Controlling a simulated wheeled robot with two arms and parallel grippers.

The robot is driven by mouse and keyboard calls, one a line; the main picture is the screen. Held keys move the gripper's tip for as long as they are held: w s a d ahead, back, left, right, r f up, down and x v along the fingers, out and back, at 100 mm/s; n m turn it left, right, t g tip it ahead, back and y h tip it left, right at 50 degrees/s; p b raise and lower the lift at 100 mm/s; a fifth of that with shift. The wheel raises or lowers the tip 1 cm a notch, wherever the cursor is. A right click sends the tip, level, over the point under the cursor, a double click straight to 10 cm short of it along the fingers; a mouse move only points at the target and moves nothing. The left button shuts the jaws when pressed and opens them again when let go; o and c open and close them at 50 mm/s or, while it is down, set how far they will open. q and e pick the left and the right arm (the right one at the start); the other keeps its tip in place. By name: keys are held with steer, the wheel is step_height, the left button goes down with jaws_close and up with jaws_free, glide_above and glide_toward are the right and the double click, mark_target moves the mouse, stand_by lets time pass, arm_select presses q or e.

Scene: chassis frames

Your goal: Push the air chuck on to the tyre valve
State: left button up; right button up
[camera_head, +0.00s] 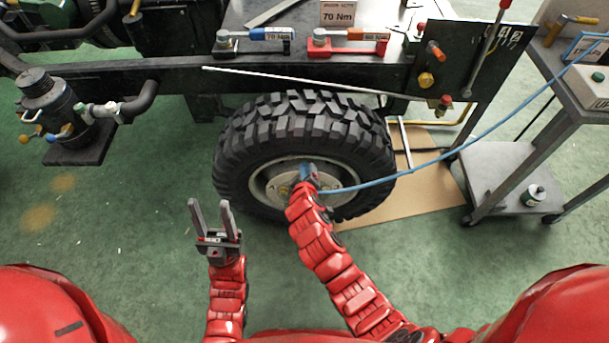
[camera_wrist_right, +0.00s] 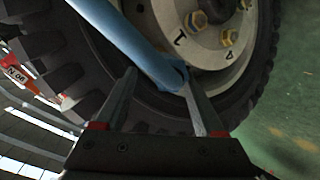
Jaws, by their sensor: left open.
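The truck tyre (camera_head: 240,150) stands upright under the chassis, with its pale wheel rim (camera_head: 262,185) facing me. My right gripper (camera_head: 306,178) is in front of the wheel hub. It is shut on the blue air chuck (camera_head: 309,168), which also shows between the fingers in the right wrist view (camera_wrist_right: 150,55). The rim (camera_wrist_right: 215,50) with brass-coloured nuts and painted numbers is just beyond the fingers. I cannot make out the tyre valve; whether the chuck touches it I cannot tell. My left gripper (camera_head: 210,205) is open and empty, left of the tyre, pointing up.
A blue hose (camera_head: 430,160) runs from the cart (camera_head: 515,180) at right to my right gripper. The chassis rail (camera_head: 170,75) crosses above the tyre. A black canister (camera_head: 45,100) is at left. Cardboard (camera_head: 410,195) lies right of the tyre. Green floor at left is clear.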

steer(key=shift+s, duration=0.1)
steer(key=v, duration=1.7)
steer(key=shift+s, duration=0.1)
